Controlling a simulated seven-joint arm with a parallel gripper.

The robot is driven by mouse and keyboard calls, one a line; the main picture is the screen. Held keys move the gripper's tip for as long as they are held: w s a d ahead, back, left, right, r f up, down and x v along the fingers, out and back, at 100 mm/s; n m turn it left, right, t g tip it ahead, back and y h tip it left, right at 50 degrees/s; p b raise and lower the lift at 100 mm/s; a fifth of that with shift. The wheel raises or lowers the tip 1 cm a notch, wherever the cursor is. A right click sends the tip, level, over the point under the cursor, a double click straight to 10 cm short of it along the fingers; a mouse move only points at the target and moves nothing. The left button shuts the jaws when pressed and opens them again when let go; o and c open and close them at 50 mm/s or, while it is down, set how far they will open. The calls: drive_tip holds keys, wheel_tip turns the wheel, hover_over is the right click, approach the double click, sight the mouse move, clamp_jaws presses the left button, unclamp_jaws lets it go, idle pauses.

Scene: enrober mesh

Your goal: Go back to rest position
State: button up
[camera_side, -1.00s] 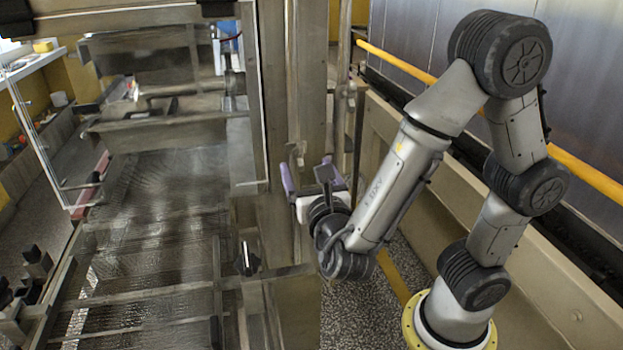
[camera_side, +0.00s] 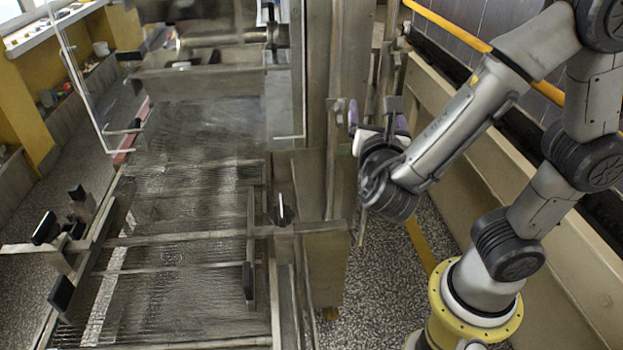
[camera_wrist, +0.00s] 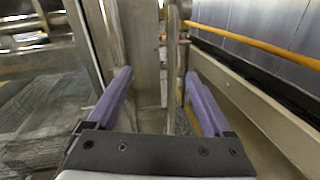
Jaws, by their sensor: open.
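My gripper (camera_side: 378,112) has two purple fingers and a pale body. It stands right of the tall metal post (camera_side: 352,60), beside the machine, with its fingers pointing away from the side camera. In the wrist view my gripper (camera_wrist: 158,76) shows its two fingers wide apart with nothing between them. The post (camera_wrist: 143,60) stands ahead in the gap between the fingers. The wire mesh belt (camera_side: 185,215) of the machine lies to the left, clear of my gripper.
A yellow rail (camera_side: 450,26) runs along the wall at the right, above a beige ledge (camera_side: 455,130). It also shows in the wrist view (camera_wrist: 255,45). A dark-handled fitting (camera_side: 281,210) sits at the belt's right edge. The speckled floor (camera_side: 385,270) below my gripper is open.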

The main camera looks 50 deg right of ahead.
drive_tip(key=s+d+f+m+g+y, duration=0.25)
drive_tip(key=s+d+m+g, duration=0.2)
drive_tip(key=s+m, duration=0.25)
drive_tip(key=s+d+f+m+g+y, duration=0.1)
drive_tip(key=s+d+m+g+y, duration=0.3)
drive_tip(key=s+m, duration=0.3)
drive_tip(key=w+a+m+t+y, duration=0.2)
drive_tip(key=a+m+t+y, duration=0.2)
drive_tip(key=a+m+y, duration=0.4)
drive_tip(key=a+m, duration=0.1)
drive_tip(key=a, duration=0.4)
drive_tip(key=shift+w+a+f, duration=0.15)
drive_tip(key=shift+w+a, duration=0.05)
drive_tip(key=shift+a, duration=0.05)
drive_tip(key=shift+t, duration=0.25)
